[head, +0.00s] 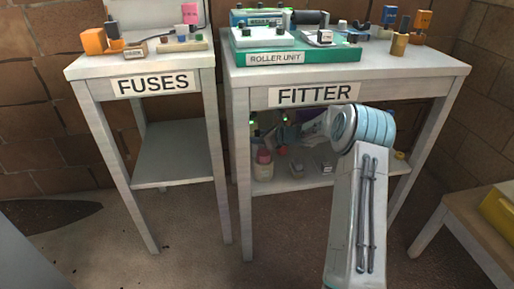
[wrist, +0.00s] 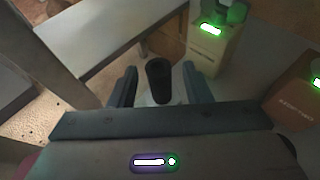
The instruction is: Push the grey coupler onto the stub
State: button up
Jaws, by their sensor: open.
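A dark grey upright cylinder (wrist: 159,84) stands between the two fingers of my gripper (wrist: 158,69) in the wrist view. It looks like the grey coupler, but I cannot tell whether a stub is under or inside it. My gripper is open, with a gap visible on each side of the cylinder. The cylinder's foot is partly hidden by my gripper's body. I cannot make out a separate stub.
A tan box with a green light (wrist: 207,52) stands just beyond the right finger, and a brown box (wrist: 294,98) farther right. In the head view, small items crowd the lower shelf (head: 292,185). The FITTER tabletop (head: 385,65) and FUSES table (head: 82,68) carry several parts.

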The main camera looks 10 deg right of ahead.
grip_shut()
jog(key=shift+r, duration=0.1)
